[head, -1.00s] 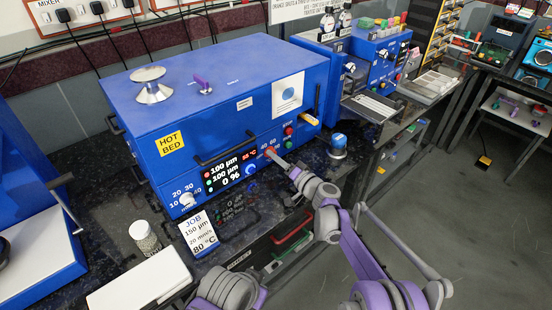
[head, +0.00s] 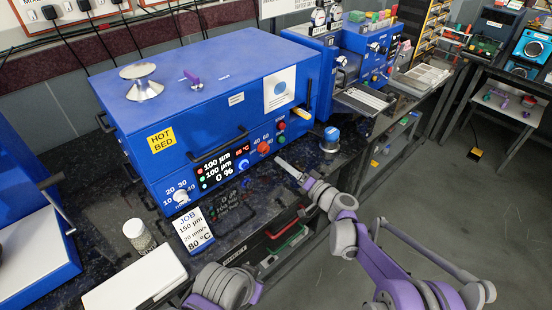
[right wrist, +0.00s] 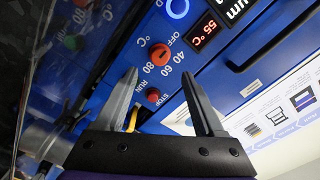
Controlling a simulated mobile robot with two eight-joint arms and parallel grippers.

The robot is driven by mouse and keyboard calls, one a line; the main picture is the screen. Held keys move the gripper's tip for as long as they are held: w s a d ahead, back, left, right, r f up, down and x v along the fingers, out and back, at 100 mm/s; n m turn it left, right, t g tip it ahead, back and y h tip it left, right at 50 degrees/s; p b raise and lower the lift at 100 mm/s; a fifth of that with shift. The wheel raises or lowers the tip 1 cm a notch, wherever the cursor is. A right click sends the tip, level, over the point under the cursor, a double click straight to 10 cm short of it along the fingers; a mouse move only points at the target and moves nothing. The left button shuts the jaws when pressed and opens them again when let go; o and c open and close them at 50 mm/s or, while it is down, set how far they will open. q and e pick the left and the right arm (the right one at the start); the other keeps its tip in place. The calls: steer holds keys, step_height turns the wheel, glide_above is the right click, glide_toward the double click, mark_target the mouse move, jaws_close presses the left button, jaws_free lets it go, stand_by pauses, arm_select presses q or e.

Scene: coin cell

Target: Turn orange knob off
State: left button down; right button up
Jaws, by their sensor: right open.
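The orange-red knob (head: 263,147) is on the front panel of the blue hot-bed machine (head: 212,90), right of its display. In the right wrist view the knob (right wrist: 161,54) has OFF, 40, 60 and 80 printed around it; I cannot tell surely which mark it points to. My right gripper (head: 281,164) is just in front of and below the knob, apart from it. In the right wrist view its two fingers (right wrist: 158,76) are spread and empty, with the knob beyond their tips. My left gripper is out of view.
A red STOP button (right wrist: 153,96) sits close to the knob, near the fingers. The display (right wrist: 207,32) reads 55 °C. A blue-topped cylinder (head: 330,138) stands right of the gripper. A JOB card (head: 194,229), a jar (head: 139,235) and a white box (head: 134,281) are at the left front.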

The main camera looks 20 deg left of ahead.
steer(key=shift+v, duration=1.3)
steer(key=s+d+r+h+p, duration=0.3)
steer(key=s+d+r, duration=0.15)
steer(key=d, duration=0.25)
steer(key=s+d+r+m+h+p, duration=0.1)
steer(key=s+d+h+p, duration=0.2)
steer(key=s+d, duration=1)
steer(key=s+d+r+m+g+h+p, duration=0.1)
steer(key=s+d+h+p, duration=0.3)
steer(key=s+d+h, duration=0.6)
steer(key=s+d, duration=0.4)
steer(key=d, duration=0.6)
steer(key=shift+r+g+h, duration=0.3)
steer(key=shift+r, duration=0.1)
